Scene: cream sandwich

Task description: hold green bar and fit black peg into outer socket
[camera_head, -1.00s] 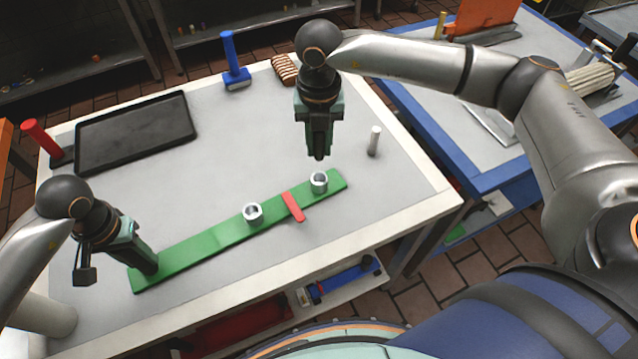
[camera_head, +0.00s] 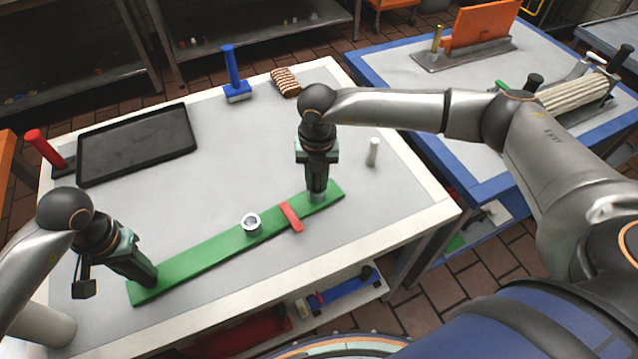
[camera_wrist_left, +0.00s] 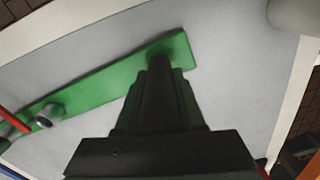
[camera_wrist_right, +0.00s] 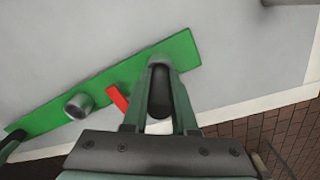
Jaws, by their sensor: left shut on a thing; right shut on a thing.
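The green bar (camera_head: 195,258) lies flat on the table with a red crosspiece (camera_head: 291,216) across it. A silver inner socket (camera_head: 251,223) stands open near its middle. My left gripper (camera_head: 150,280) is shut on the bar's left end; it also shows in the left wrist view (camera_wrist_left: 160,62). My right gripper (camera_head: 317,190) is upright over the outer socket (camera_head: 318,197) near the bar's right end. In the right wrist view the black peg (camera_wrist_right: 160,98) is between the right fingers, its far end at the outer socket (camera_wrist_right: 159,62). How deep it sits is hidden.
A white cylinder (camera_head: 373,151) stands right of the right gripper. A black tray (camera_head: 137,143), a red-handled tool (camera_head: 44,149), a blue-handled tool (camera_head: 234,75) and a brown ridged block (camera_head: 285,82) are farther back. The table's middle is clear. A blue-edged table (camera_head: 480,172) is at right.

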